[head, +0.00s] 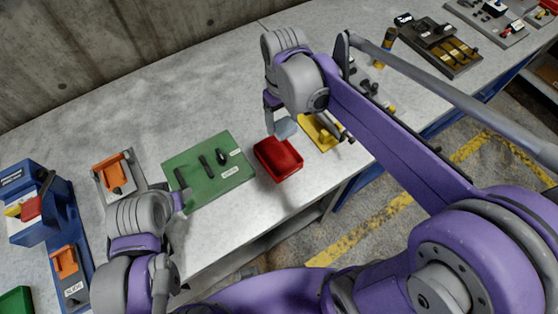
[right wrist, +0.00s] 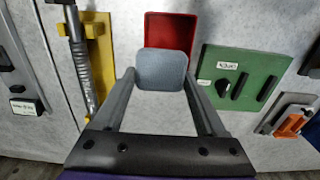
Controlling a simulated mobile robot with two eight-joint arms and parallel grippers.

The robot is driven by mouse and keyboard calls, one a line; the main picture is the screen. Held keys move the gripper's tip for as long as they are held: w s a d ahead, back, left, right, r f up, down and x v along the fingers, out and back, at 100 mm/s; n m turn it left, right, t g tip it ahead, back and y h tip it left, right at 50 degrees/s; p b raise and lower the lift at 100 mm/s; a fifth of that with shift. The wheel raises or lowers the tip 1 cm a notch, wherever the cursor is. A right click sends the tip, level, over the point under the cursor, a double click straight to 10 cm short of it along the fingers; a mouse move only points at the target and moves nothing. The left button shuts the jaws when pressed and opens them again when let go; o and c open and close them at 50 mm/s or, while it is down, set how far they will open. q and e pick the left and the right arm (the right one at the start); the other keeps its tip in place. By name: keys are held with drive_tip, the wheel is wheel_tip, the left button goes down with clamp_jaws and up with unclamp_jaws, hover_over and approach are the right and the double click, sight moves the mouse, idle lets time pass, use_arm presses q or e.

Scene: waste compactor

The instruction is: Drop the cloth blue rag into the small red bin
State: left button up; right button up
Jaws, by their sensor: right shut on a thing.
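The blue rag (head: 286,127) is a small grey-blue square. It also shows in the right wrist view (right wrist: 163,68), between the fingertips of my right gripper (right wrist: 161,80), which is shut on it. The small red bin (head: 278,158) is an open box on the grey table, just in front of the rag in the head view. In the right wrist view the bin (right wrist: 171,28) lies beyond the rag, which covers part of it. My left gripper (head: 178,198) is at the lower left, near the green board; its jaws do not show clearly.
A green board (head: 235,173) with dark parts lies left of the bin, and a yellow board (head: 315,131) lies right of it. A blue machine (head: 30,205) stands at far left. A concrete wall runs behind. The table behind the green board is clear.

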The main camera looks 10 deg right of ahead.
drive_tip(key=shift+d+f, duration=0.1)
drive_tip(key=shift+f, duration=0.4)
use_arm(q)
drive_tip(key=shift+g, duration=0.3)
drive_tip(key=shift+s+d+f+b, duration=0.1)
drive_tip(key=shift+s+f+b, duration=0.25)
drive_tip(key=shift+f+b, duration=0.25)
drive_tip(key=shift+s+a+f+b, duration=0.1)
drive_tip(key=shift+s+f+b, duration=0.25)
drive_tip(key=shift+f, duration=0.5)
drive_tip(key=shift+s+d+f+b, duration=0.1)
drive_tip(key=shift+s+f+b, duration=0.25)
drive_tip(key=shift+f+b, duration=0.25)
drive_tip(key=shift+f, duration=0.1)
use_arm(e)
wheel_tip(320, 180, down, 5)
drive_tip(key=shift+f, duration=0.1)
use_arm(q)
drive_tip(key=shift+w, duration=0.1)
use_arm(e)
drive_tip(key=o, duration=1.4)
use_arm(q)
drive_tip(key=shift+w+r+p, duration=0.15)
drive_tip(key=shift+r+p, duration=0.3)
drive_tip(key=shift+r, duration=0.05)
use_arm(e)
wheel_tip(320, 180, up, 11)
